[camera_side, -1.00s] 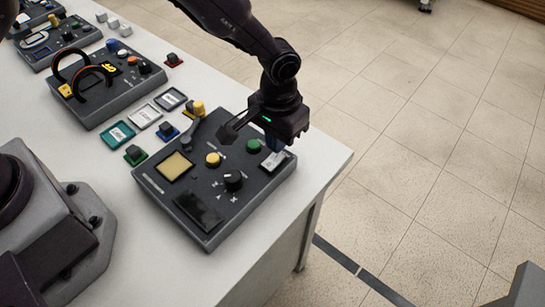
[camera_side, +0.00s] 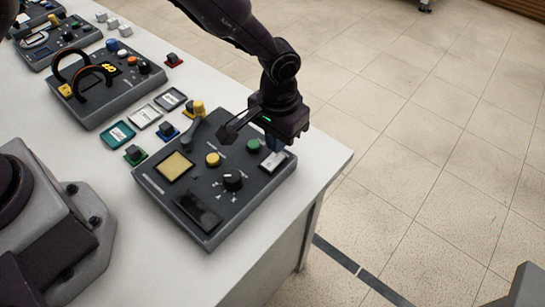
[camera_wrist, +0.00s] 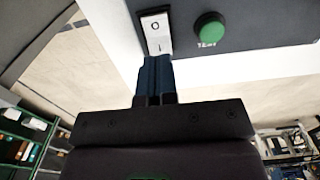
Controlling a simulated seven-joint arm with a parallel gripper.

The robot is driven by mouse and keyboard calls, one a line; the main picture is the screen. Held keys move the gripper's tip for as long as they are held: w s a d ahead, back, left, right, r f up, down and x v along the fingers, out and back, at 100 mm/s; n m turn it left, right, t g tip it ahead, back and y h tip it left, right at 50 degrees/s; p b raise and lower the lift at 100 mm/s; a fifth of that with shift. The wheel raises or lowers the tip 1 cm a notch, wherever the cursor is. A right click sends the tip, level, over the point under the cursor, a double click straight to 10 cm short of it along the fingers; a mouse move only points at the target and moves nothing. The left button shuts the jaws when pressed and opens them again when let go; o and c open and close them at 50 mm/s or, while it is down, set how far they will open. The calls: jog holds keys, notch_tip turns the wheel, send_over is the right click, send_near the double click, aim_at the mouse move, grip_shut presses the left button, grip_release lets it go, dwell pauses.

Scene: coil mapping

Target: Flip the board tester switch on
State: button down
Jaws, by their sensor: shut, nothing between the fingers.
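The board tester (camera_side: 222,205) is a dark grey box near the front right corner of the white table. Its white rocker switch (camera_side: 274,161) is at the box's right end, and it also shows at the top of the wrist view (camera_wrist: 156,28), with a "0" at its upper end and an "I" at its lower end. My gripper (camera_side: 272,146) is shut and empty, pointing down over the switch. In the wrist view the blue fingertips (camera_wrist: 155,62) are at the switch's "I" end and hide its edge. I cannot tell whether they touch it.
On the tester are a green TEST button (camera_side: 253,146), a yellow button (camera_side: 213,159), a black knob (camera_side: 233,181) and a yellow panel (camera_side: 174,166). Small labelled trays (camera_side: 145,117) and coloured blocks lie to the left. Another console (camera_side: 105,90) stands behind. The table edge is close on the right.

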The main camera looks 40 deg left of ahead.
aim_at(261, 164)
jog(key=shift+f, duration=1.25)
dwell(0.8)
jog(key=shift+r, duration=3.55)
jog(key=s+a+r+t, duration=0.5)
jog(key=s+a+r, duration=1.5)
jog(key=r, duration=0.3)
jog(key=shift+s+a+t, duration=0.15)
jog(key=shift+s+t, duration=0.15)
jog(key=shift+s, duration=0.15)
jog(key=shift+f, duration=0.1)
